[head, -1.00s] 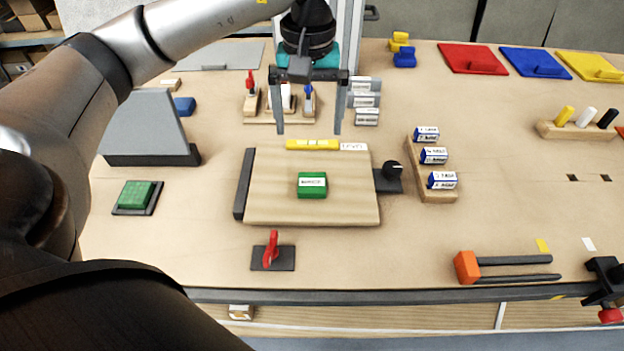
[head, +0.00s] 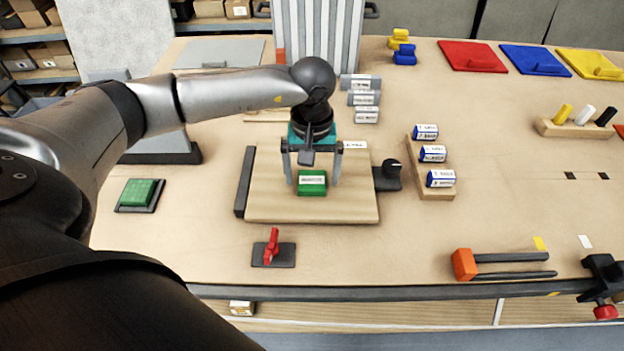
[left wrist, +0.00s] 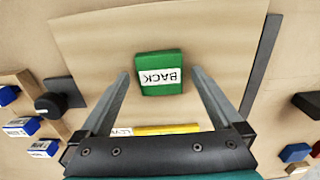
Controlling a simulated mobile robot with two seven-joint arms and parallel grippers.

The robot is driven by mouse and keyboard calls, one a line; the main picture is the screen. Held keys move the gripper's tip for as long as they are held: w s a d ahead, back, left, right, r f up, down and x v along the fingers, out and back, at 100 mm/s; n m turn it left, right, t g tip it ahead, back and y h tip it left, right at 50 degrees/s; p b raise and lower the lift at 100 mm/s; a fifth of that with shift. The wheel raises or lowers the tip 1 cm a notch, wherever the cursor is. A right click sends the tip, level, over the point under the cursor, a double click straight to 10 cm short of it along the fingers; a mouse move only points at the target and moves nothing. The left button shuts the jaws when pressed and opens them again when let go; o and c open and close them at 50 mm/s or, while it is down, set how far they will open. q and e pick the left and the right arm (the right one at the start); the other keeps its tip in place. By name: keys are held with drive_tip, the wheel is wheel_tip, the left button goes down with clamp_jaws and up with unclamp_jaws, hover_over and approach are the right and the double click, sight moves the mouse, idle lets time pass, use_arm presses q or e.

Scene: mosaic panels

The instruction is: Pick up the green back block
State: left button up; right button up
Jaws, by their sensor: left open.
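The green back block (head: 312,188) lies on the wooden board (head: 270,210) in the middle of the bench. In the left wrist view the green block (left wrist: 161,88) shows a white label reading BACK. My left gripper (head: 312,184) is open, with its fingers pointing down on the left and right sides of the block in the head view. In the left wrist view the block lies ahead, between the lines of the two fingers (left wrist: 160,72), with room on both sides. Whether the fingertips reach the board cannot be told. My right gripper is not in view.
A yellow level (left wrist: 165,129) lies on the board behind the block. A black knob (head: 392,168) is at the board's right and a dark bar (head: 245,182) at its left. A rack of blue-white labelled blocks (head: 436,192) stands farther right. A red toggle (head: 272,246) sits in front.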

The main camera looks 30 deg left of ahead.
use_arm(q)
drive_tip(key=shift+f, duration=0.3)
drive_tip(key=shift+c, duration=0.4)
drive_tip(key=c, duration=1.3)
drive_tip(key=shift+r, duration=0.15)
